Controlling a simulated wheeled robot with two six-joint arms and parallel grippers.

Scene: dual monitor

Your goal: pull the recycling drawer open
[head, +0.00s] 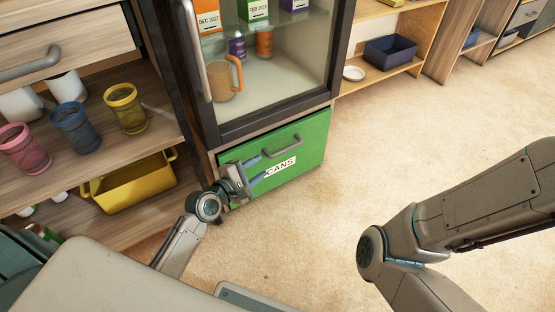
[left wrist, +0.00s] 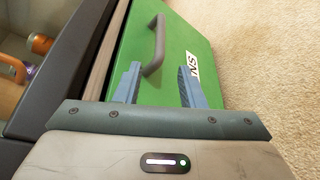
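The recycling drawer (head: 312,139) has a green front with a white "CANS" label and a grey bar handle (head: 283,147). It sits below a glass-door cabinet and looks shut. My left gripper (head: 260,168) is in front of the green front, just below and left of the handle, with its fingers apart. In the left wrist view, the two blue fingers (left wrist: 158,88) are open and empty, and the handle (left wrist: 155,45) stands beyond the fingertips, nearer the left finger. My right arm shows at the right, but its gripper is out of view.
The glass-door cabinet (head: 270,118) above holds an orange mug (head: 224,80), jars and boxes. Open shelves at left hold cups and a yellow bin (head: 135,185). The carpet (head: 300,225) in front of the drawer is clear.

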